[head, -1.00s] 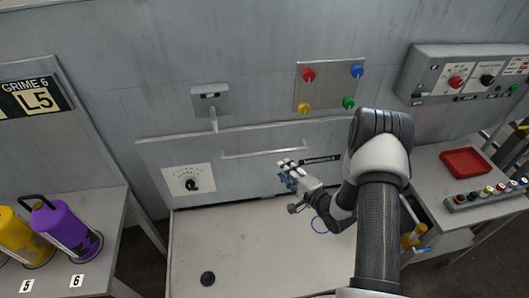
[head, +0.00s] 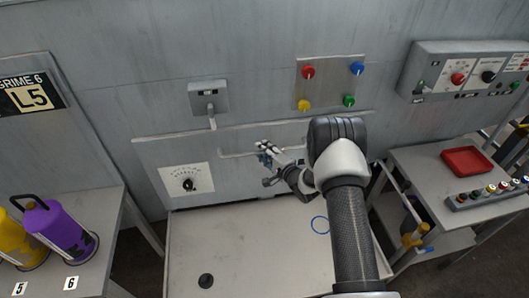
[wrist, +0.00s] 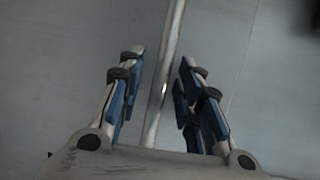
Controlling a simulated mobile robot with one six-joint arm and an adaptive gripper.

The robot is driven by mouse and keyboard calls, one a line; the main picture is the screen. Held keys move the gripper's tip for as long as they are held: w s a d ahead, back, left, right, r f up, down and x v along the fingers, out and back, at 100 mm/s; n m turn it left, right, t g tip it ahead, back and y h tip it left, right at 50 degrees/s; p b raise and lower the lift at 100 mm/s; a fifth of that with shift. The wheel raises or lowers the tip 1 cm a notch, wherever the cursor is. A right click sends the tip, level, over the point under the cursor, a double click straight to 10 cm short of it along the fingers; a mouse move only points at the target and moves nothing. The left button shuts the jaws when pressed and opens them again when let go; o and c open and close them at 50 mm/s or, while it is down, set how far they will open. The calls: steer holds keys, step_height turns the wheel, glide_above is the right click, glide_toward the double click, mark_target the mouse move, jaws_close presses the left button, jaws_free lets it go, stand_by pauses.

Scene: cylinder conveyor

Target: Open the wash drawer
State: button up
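The wash drawer's grey front (head: 152,158) is set in the wall above a pale worktop and looks closed. Its long thin handle bar (head: 232,153) runs across the front; its right part is hidden behind my gripper and arm. My gripper (head: 263,152) is at the bar in the head view. In the wrist view the bar (wrist: 165,75) runs between the two blue-padded fingers of my open gripper (wrist: 158,85), with a gap on both sides. I cannot tell how deep the bar lies between the fingers.
A dial plate (head: 187,181) is on the drawer front, left of the handle. A switch box (head: 208,98) with a lever is above. A panel with coloured knobs (head: 331,83) is above right. The worktop (head: 240,235) below is mostly clear. Purple (head: 60,228) and yellow canisters stand at left.

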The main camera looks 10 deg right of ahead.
jaws_close()
stand_by(0.7)
